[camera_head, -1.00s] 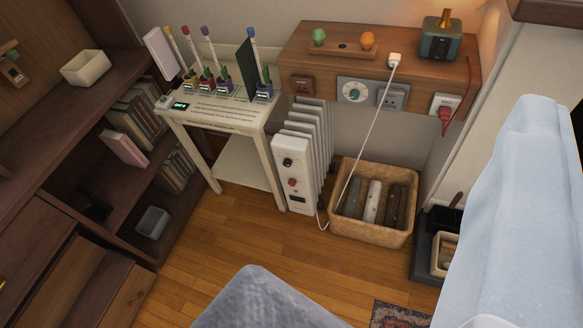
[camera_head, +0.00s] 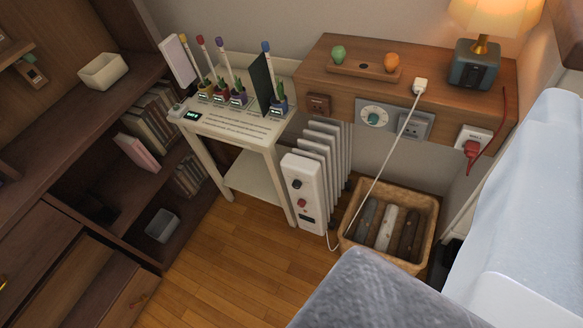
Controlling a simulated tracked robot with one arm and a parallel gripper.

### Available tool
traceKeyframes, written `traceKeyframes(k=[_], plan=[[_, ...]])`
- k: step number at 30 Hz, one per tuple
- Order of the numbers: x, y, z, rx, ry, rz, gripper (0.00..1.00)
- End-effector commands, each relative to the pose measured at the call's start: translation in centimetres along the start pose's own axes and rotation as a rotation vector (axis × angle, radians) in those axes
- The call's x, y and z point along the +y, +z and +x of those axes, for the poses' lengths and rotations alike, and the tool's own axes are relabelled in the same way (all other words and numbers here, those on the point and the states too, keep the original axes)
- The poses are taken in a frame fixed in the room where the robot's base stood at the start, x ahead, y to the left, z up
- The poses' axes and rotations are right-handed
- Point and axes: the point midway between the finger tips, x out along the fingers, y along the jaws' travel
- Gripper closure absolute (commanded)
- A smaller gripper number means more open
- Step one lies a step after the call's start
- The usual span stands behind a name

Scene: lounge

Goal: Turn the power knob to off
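A white radiator heater (camera_head: 300,167) stands on the floor between the small table and a basket. Its front panel has a black knob (camera_head: 297,184) above a red knob (camera_head: 302,203), with a small dark rectangle below them. My gripper is not in view.
A cream table (camera_head: 238,120) holds several potted plants. A white cable runs from a plug (camera_head: 420,84) past the woven basket (camera_head: 428,224). A grey padded shape (camera_head: 375,295) and pale blue bedding (camera_head: 530,190) block the lower right. Wooden floor (camera_head: 235,265) is clear in front.

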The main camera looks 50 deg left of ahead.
Motion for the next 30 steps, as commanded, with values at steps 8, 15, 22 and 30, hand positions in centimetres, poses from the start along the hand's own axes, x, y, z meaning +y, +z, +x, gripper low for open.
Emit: traceKeyframes(k=[8,15,22,30], plan=[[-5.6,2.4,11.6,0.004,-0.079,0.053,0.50],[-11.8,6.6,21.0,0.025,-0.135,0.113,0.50],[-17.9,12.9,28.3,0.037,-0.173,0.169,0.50],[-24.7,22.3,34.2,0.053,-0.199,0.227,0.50]])
